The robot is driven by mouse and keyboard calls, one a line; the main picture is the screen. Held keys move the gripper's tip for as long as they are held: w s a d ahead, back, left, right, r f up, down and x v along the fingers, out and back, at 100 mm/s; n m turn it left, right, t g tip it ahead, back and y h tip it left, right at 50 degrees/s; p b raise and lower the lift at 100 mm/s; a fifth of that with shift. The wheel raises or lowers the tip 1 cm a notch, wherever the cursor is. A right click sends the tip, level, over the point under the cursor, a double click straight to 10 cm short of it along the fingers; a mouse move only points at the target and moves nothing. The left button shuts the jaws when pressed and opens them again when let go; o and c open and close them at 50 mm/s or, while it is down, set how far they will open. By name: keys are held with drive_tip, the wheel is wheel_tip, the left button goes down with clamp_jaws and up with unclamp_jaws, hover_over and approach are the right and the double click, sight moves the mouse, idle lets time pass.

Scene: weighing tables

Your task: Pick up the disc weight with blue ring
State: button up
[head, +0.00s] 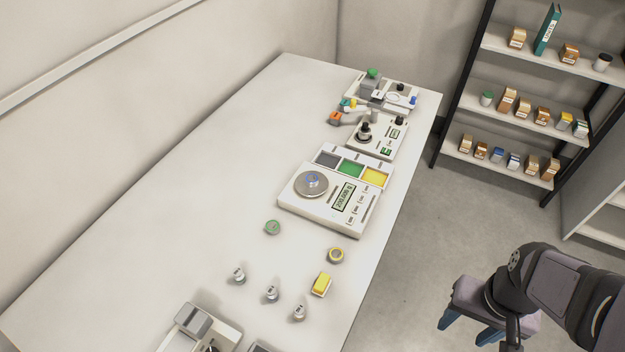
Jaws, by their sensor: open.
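The disc weight with blue ring (312,180) lies on the round metal pan of the white scale (318,216), near the middle of the table. It is a small grey disc with a blue ring on top. My gripper (466,328) is at the lower right of the head view, past the table's right edge and over the floor. Its two blue fingers are apart with nothing visible between them. It is well away from the scale and the disc.
On the table (190,190), a green-topped disc (272,228) and a yellow-ringed disc (336,255) lie in front of the scale. A yellow block (321,284) and several small labelled weights stand nearer. Other instruments (376,135) stand behind. The table's left side is clear. A shelf (520,120) stands at right.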

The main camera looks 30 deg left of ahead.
drive_tip(key=w+a+r+n, duration=0.1)
drive_tip(key=w+a, duration=0.4)
drive_tip(key=w, duration=0.4)
drive_tip(key=n+t+y, duration=0.3)
drive_tip(key=n+t, duration=0.1)
drive_tip(key=n, duration=0.2)
approach(312, 178)
drive_tip(key=shift+h, duration=0.3)
drive_tip(key=shift+a+p+x, duration=0.15)
drive_tip(key=shift+p+x, duration=0.6)
drive_tip(key=shift+x, duration=1.25)
drive_tip(key=shift+a+p+x, duration=0.1)
drive_tip(key=shift+p+x, duration=0.6)
drive_tip(key=shift+x, duration=1.3)
drive_tip(key=shift+c, duration=0.7)
